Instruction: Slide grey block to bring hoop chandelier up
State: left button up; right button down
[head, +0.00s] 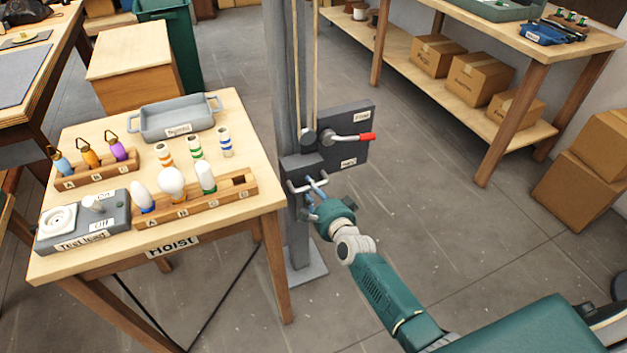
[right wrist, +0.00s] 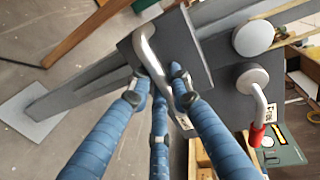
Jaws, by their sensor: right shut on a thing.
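The grey block (head: 297,164) sits on the upright grey column (head: 283,60), with a metal bar handle (head: 294,187) on its front. In the right wrist view the dark block (right wrist: 188,45) and its pale handle (right wrist: 147,52) are close. My right gripper (head: 317,190) is at the handle, and its blue fingers (right wrist: 160,88) are shut around it. The hoop chandelier is not in view. My left gripper is not in view.
A grey panel (head: 358,112) with a red-tipped lever (head: 367,137) stands just right of the block. Ropes (head: 317,60) run up beside the column. A wooden table (head: 225,225) with bulbs and a tray (head: 178,122) is at left.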

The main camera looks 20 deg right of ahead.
jog(key=c, duration=1.9)
grip_release()
jog(key=shift+o, duration=1.4)
jog(key=shift+f, duration=0.1)
jog(key=shift+s, duration=0.5)
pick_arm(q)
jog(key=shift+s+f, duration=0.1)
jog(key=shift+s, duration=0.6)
pick_arm(e)
jog(key=v, duration=1)
jog(key=shift+s, duration=0.4)
jog(key=shift+d, duration=0.15)
